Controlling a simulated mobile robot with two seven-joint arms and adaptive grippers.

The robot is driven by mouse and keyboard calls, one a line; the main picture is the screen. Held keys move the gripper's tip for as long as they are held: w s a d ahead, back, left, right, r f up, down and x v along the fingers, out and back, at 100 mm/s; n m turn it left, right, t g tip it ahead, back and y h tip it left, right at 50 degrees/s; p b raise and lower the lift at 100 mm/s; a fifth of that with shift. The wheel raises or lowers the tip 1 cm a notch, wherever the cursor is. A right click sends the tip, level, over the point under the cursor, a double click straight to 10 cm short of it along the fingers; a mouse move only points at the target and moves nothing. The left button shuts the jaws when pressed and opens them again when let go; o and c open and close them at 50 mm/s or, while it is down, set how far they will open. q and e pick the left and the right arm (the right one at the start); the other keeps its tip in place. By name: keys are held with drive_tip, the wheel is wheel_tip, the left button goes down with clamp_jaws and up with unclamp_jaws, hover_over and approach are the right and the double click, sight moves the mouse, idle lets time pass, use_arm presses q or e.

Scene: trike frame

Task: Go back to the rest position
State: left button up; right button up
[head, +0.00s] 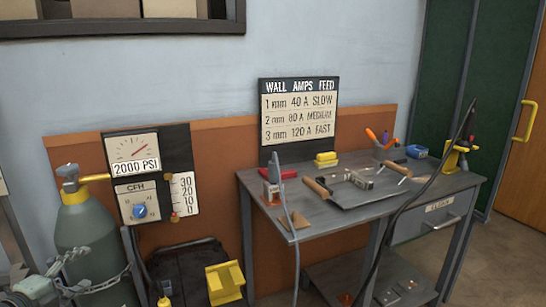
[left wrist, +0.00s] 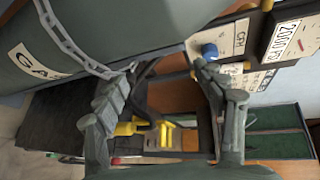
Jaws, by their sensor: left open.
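My left gripper (head: 28,288) shows at the bottom left corner of the head view, partly cut off, close to the chained gas cylinder (head: 92,238). In the left wrist view the gripper (left wrist: 166,76) has its two fingers spread well apart, with nothing held between them. The cylinder (left wrist: 110,25) and its chain (left wrist: 75,42) fill the top left of that view. A blue knob (left wrist: 209,50) is just beyond one fingertip. A yellow bracket (left wrist: 168,136) shows between the fingers, farther off. My right gripper is not in view.
The gauge panel (head: 178,143) stands right of the cylinder, with a yellow bracket (head: 225,283) below. Cables hang in front of the desk. Floor is clear at far right.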

use_arm(q)
drive_tip(key=s+d+f+n+g+y, duration=0.25)
drive_tip(key=s+f+n, duration=0.35)
drive_tip(key=f, duration=0.5)
drive_tip(key=s+d+f+n+g+y, duration=0.2)
drive_tip(key=s+d+f+n+g, duration=0.35)
drive_tip(key=f, duration=0.65)
drive_tip(key=s+d+f+n+g+h, duration=0.1)
drive_tip(key=s+d+f+n+g, duration=0.1)
drive_tip(key=s+d+f, duration=0.4)
drive_tip(key=s+d+f+n+g+h, duration=0.1)
drive_tip(key=s+d+f+n, duration=0.3)
drive_tip(key=s+d, duration=0.5)
drive_tip(key=shift+s+d+f+n+g+h, duration=0.35)
drive_tip(key=shift+d+f+g, duration=0.45)
drive_tip(key=shift+d, duration=0.3)
